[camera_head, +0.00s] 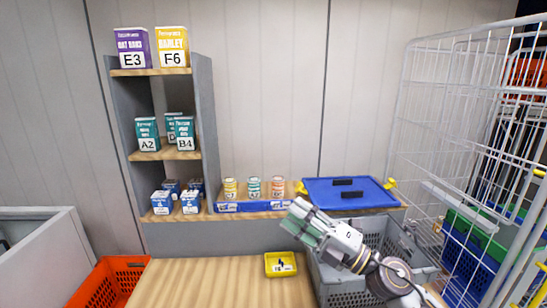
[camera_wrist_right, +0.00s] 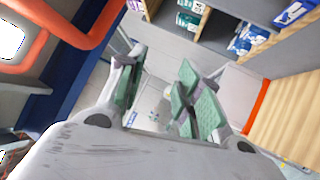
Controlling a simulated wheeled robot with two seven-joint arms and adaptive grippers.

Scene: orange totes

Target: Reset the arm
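My right gripper (camera_head: 297,219) reaches in from the lower right of the head view, pointing up and left. It hangs above the front bench, partly in front of the grey crate. In the right wrist view its green-padded fingers (camera_wrist_right: 160,100) stand apart, with nothing held between them. My left gripper is in neither view.
A grey crate (camera_head: 345,298) stands behind my right arm. A yellow bin (camera_head: 281,264) sits on the wooden bench (camera_head: 205,285). A blue tray (camera_head: 349,194), several cans and boxed shelves stand behind. A white wire cage (camera_head: 440,110) is at right; an orange tote (camera_head: 112,284) is lower left.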

